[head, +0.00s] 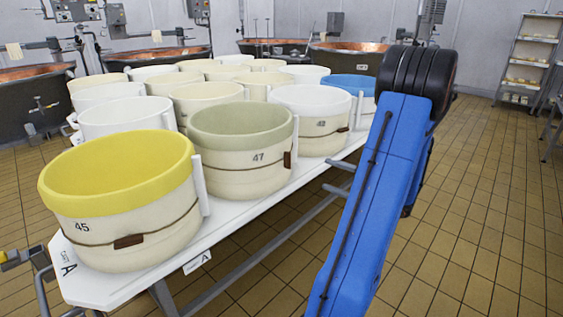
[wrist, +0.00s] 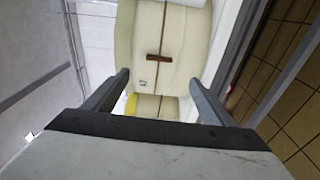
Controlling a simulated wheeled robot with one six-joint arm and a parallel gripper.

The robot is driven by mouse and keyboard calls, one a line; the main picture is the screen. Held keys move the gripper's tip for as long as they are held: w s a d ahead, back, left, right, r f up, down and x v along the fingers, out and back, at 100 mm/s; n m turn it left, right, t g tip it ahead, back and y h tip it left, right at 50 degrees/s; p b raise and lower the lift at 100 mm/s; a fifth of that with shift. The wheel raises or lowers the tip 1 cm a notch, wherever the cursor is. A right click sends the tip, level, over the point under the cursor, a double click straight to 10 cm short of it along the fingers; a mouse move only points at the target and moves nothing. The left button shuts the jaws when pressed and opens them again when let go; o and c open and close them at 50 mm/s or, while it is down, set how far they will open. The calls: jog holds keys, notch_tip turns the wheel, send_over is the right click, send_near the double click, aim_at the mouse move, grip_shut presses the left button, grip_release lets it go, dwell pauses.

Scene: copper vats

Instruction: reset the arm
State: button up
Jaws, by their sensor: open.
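My gripper (wrist: 160,82) is open in the wrist view, its two dark fingers spread apart with nothing held between them. Beyond the fingers is a cream tub (wrist: 172,35) with a brown strap tag, seen turned on its side. A strip of yellow rim (wrist: 131,104) from another tub shows lower between the fingers. I cannot tell the exact gap from the fingers to the tub. In the head view my blue arm (head: 375,190) rises at the right of the table, and my gripper is hidden there.
A white table (head: 98,284) carries several tubs, including a yellow-rimmed one (head: 120,215) marked 45 and a green-rimmed one (head: 240,150) marked 47. Copper vats (head: 145,58) line the back. A shelf rack (head: 528,58) stands far right. The tiled floor (head: 480,200) at right is clear.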

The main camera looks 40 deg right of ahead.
jog(key=w+a+r+n+g+y, duration=0.15)
jog(key=a+n+g, duration=0.25)
jog(key=a+n, duration=0.5)
jog(key=w+a+r+n+g+y, duration=0.1)
jog(key=a+n+g+y, duration=0.3)
jog(key=a, duration=0.8)
jog(key=w+a+r+n+g+y, duration=0.1)
jog(key=w+a+n+g, duration=0.15)
jog(key=a+n, duration=0.7)
jog(key=s+a+r+n+g+h, duration=0.1)
jog(key=s+a+n+h, duration=0.4)
jog(key=n, duration=1)
jog(key=s+a+r+n+g+h, duration=0.1)
jog(key=s+a+n+h, duration=0.3)
jog(key=s+a+n, duration=0.5)
jog(key=s+r+n, duration=0.1)
jog(key=s+n, duration=0.1)
jog(key=n, duration=0.3)
jog(key=shift+s+a+r+n+h, duration=0.15)
jog(key=shift+s+a+n+h, duration=0.2)
jog(key=shift+g, duration=0.25)
